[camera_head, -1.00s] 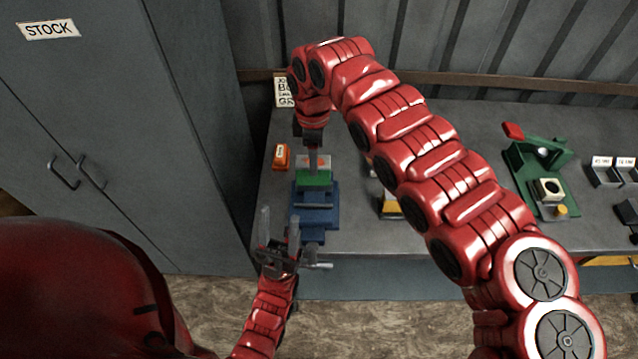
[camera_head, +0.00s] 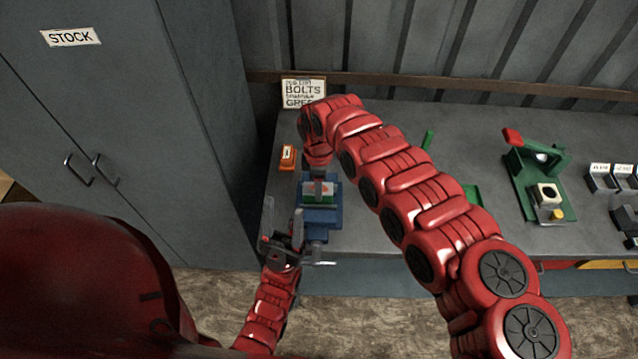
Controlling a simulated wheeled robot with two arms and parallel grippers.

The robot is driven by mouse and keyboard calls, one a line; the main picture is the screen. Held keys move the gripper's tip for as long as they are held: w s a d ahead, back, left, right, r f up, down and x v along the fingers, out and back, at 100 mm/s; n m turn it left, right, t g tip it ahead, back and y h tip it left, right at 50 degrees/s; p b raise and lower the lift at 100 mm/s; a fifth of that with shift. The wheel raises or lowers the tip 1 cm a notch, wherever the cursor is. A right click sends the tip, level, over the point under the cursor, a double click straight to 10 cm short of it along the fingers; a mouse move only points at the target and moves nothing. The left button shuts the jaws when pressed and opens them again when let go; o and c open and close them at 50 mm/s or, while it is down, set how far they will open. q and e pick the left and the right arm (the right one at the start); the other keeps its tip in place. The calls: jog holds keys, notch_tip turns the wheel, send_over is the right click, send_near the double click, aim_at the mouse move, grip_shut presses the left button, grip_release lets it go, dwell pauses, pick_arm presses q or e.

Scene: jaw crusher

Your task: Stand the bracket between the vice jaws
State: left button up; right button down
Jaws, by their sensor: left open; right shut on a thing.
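The blue vice (camera_head: 322,217) stands near the front edge of the bench, its handle (camera_head: 318,262) toward me. My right gripper (camera_head: 319,178) points down over the vice and is shut on a small piece, apparently the bracket (camera_head: 320,190). Green and pale surfaces with a red mark show there at the top of the vice. The gripper and arm hide part of it, and I cannot tell whether it touches the vice floor or jaws. My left gripper (camera_head: 283,232) is open, fingers up, just left of the vice's near end and beside the handle.
An orange box (camera_head: 288,157) and a notice card (camera_head: 303,92) stand behind the vice. A green press (camera_head: 536,185) and small bins (camera_head: 605,178) are at the right. Green items (camera_head: 474,194) show behind my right arm. A grey stock cabinet (camera_head: 120,120) closes off the left.

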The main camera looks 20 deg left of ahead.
jog(key=shift+f, duration=0.15)
jog(key=shift+c, duration=1.6)
grip_release()
